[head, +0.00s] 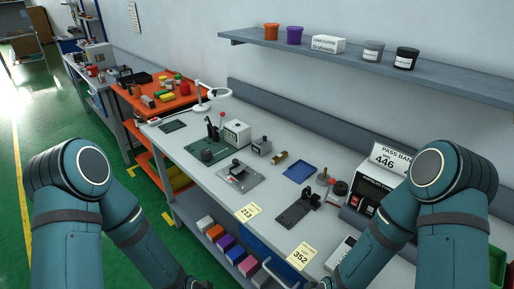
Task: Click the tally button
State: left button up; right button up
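I cannot tell for certain which thing bears the tally button. A small device with a red part (238,175) sits on a grey plate (250,184) in the middle of the bench. A small grey box with a dark top (261,146) stands behind it. A dark box with red parts on its front (371,190) stands at the right under a white "PASS BAND 446" sign (390,161), partly hidden by my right arm.
The grey bench (203,152) also holds a blue tray (299,173), a dark fixture (297,212), a green board (206,151), a ring lamp (213,93) and cards "213" (248,212) and "352" (302,255). A shelf (450,80) with tubs runs above. An orange cart (147,107) stands left.

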dwell(0.4)
pick_arm(q)
grip_shut()
dwell(0.4)
dwell(0.7)
